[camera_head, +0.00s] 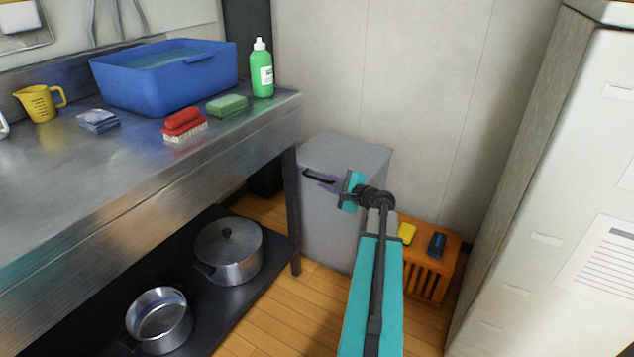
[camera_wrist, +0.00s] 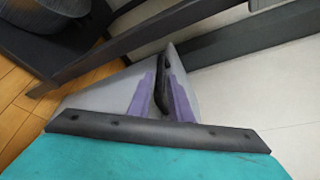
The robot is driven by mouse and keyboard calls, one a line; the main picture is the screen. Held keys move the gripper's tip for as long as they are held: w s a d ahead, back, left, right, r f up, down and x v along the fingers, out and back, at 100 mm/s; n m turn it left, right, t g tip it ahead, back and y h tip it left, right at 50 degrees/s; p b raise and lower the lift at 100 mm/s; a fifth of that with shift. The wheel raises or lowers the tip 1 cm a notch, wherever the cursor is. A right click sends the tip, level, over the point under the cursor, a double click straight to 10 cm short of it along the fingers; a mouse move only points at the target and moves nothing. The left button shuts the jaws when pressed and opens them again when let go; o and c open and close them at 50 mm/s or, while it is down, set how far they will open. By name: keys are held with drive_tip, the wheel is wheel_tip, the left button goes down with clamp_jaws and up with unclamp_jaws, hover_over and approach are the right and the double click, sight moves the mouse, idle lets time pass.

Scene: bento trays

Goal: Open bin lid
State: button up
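The bin (camera_head: 332,225) is a tall light-grey box against the wall, right of the steel table. Its lid (camera_head: 345,150) is down, lying flat on top. A dark bar handle (camera_head: 313,175) sticks out near the lid's left front edge. My gripper (camera_head: 322,182) is at this handle, reaching in from the right. In the wrist view the dark handle (camera_wrist: 162,84) stands between the two purple pads of my gripper (camera_wrist: 162,98). The pads are close to the handle on both sides. I cannot tell whether they press on it. My forearm hides the bin's right front.
An orange crate (camera_head: 430,265) stands right of the bin, and a white cabinet (camera_head: 560,200) farther right.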

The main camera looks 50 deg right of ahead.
sight(321, 180)
drive_tip(key=shift+b+x, duration=0.5)
drive_tip(key=shift+x, duration=2.05)
clamp_jaws()
